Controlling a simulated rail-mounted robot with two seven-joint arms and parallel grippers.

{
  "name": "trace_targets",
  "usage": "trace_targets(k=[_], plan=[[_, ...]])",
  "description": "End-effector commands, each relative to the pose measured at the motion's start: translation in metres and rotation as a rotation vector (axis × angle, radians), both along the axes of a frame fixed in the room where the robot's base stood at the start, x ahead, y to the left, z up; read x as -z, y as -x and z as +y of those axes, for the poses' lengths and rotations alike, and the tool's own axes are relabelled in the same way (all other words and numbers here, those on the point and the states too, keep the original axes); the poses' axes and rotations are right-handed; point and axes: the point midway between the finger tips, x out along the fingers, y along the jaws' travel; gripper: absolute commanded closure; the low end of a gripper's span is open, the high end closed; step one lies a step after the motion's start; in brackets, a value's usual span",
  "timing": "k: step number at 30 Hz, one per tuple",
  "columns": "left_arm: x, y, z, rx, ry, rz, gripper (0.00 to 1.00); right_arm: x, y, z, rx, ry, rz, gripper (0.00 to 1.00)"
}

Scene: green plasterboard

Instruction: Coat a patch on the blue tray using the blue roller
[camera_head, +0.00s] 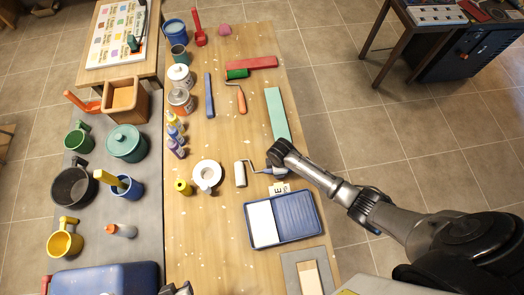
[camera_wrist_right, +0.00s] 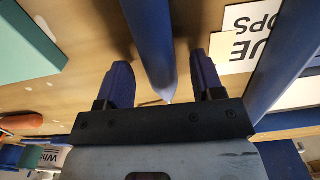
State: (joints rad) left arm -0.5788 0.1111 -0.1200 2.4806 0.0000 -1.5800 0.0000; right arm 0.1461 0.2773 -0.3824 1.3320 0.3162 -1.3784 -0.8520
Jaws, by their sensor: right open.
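The blue tray (camera_head: 295,215) lies on the wooden table at the lower middle of the head view, with a white patch (camera_head: 262,223) in its left part. The blue roller lies left of my right gripper, with a white sleeve (camera_head: 240,174) and a blue handle (camera_head: 275,171). My right gripper (camera_head: 277,165) is over the handle. In the right wrist view the blue handle (camera_wrist_right: 150,35) runs between the open fingers (camera_wrist_right: 164,80), with a gap on each side. Part of my left gripper (camera_head: 176,289) shows at the bottom edge; its fingers are unclear.
A white label card (camera_head: 279,188) lies between handle and tray. A tape roll (camera_head: 207,176) and several bottles stand to the left. A grey board (camera_head: 290,270) lies in front.

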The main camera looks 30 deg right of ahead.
Motion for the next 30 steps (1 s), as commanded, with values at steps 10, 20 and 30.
trace_targets(k=[10,20,30], plan=[[0.0015,0.0005,0.0012,0.003,-0.004,0.001,0.57,0.0127,-0.0003,0.0003,0.000,0.000,-0.001,0.39],[0.0019,0.0007,0.0041,0.010,-0.014,0.002,0.57,0.0125,0.0000,0.0001,0.000,0.000,-0.001,0.63],[0.0019,0.0008,0.0033,0.008,-0.012,0.002,0.57,0.0125,0.0000,0.0000,0.000,0.000,-0.001,0.95]])
